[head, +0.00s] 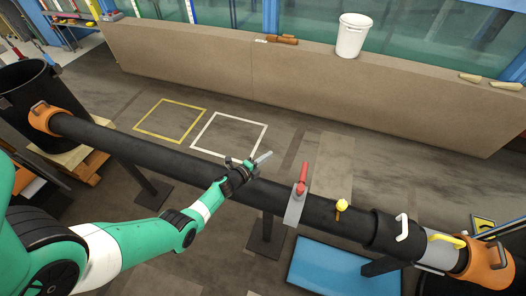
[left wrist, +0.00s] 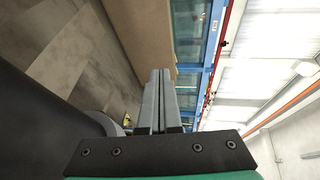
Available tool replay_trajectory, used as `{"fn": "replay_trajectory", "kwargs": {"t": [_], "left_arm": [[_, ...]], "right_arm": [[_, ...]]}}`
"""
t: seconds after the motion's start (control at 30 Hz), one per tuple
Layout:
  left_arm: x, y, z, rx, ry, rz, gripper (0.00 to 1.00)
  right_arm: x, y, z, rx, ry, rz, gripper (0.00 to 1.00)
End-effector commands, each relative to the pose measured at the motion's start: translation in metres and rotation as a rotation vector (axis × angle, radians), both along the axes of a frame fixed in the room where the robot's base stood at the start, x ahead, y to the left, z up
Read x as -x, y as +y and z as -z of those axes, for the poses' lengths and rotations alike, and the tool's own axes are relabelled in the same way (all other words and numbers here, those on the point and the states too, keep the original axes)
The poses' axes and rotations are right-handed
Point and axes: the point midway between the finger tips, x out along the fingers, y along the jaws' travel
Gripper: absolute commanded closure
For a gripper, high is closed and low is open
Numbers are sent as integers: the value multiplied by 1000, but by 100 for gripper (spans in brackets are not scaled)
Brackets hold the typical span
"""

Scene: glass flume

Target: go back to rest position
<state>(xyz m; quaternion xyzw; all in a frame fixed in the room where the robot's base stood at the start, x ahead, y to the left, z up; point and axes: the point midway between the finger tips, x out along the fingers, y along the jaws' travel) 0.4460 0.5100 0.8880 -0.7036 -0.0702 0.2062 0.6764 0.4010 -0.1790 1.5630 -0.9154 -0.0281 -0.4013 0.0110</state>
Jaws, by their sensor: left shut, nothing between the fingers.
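My left gripper (head: 262,158) reaches in from the left on a green and white arm. It is shut and empty, just above and behind the long black pipe (head: 150,157) in the head view. In the left wrist view its two grey fingers (left wrist: 159,100) lie together with nothing between them. The pipe also shows as a dark curve at the left of that view (left wrist: 40,120). My right gripper is not in view.
The pipe carries a red-handled valve (head: 301,180), a yellow knob (head: 341,205) and orange end collars (head: 488,266). A black bin (head: 28,92) stands at left. A white bucket (head: 352,36) sits on the flume ledge. A blue mat (head: 340,272) lies below.

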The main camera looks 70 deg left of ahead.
Motion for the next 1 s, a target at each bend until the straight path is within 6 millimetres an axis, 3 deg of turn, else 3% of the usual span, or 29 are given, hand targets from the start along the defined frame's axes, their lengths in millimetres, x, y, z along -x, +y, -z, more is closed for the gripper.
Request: {"fn": "replay_trajectory", "kwargs": {"t": [0.2,0.77,0.87,0.97,1.0], "left_arm": [[11,9,-2,0,0,1,100],[10,8,-2,1,0,3,100],[-1,-5,-4,-3,-3,35,100],[-37,-33,-23,-27,-30,117,100],[-56,-45,-42,-51,-59,156,100]], "right_arm": [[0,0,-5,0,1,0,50],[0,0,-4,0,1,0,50],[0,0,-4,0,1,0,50],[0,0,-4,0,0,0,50],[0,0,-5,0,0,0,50]]}}
